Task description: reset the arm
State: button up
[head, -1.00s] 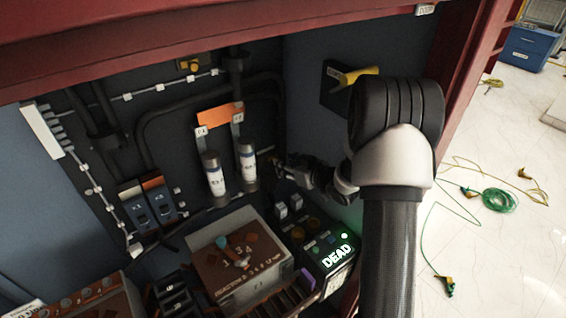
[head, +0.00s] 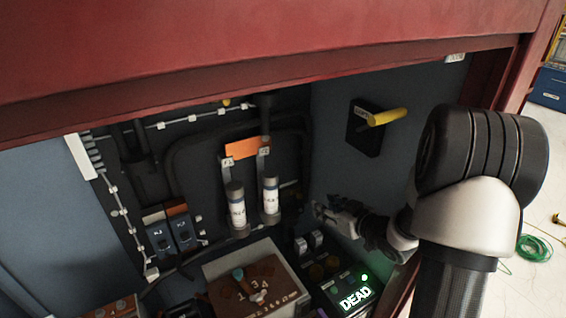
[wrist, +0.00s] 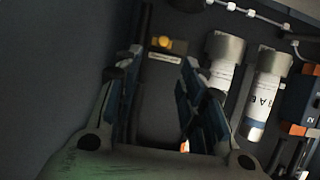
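My gripper (head: 322,212) is inside the cabinet, right of two white cylinders (head: 238,208) (head: 270,198) and above a box with a lit green "DEAD" sign (head: 355,297). In the wrist view its two blue-padded fingers (wrist: 160,62) are spread apart with nothing between them. The same cylinders stand to the right of the fingers in that view (wrist: 225,62) (wrist: 266,85). A yellow knob (wrist: 163,41) on the dark panel shows beyond the fingertips. My arm reaches in from the lower right of the head view.
A yellow handle (head: 386,117) on a black plate juts from the cabinet's right inner wall, left of my arm. A brown-topped box (head: 255,290) stands below the cylinders. The red cabinet frame (head: 250,45) crosses above. Green cable (head: 535,248) lies on the floor outside.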

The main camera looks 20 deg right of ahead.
jog(key=s+a+r+m+g+h, duration=0.1)
jog(key=s+a+r+g+h, duration=0.1)
jog(key=s+r+h, duration=0.3)
jog(key=s+a+r+m+g+h, duration=0.1)
jog(key=s+a+r+g, duration=0.15)
jog(key=r, duration=0.55)
jog(key=s+a+g+y, duration=0.1)
jog(key=s+a+g, duration=0.1)
jog(key=s+a, duration=0.5)
jog(key=s+a+g+y, duration=0.2)
jog(key=s+a, duration=0.5)
jog(key=s, duration=0.8)
jog(key=shift+s, duration=0.25)
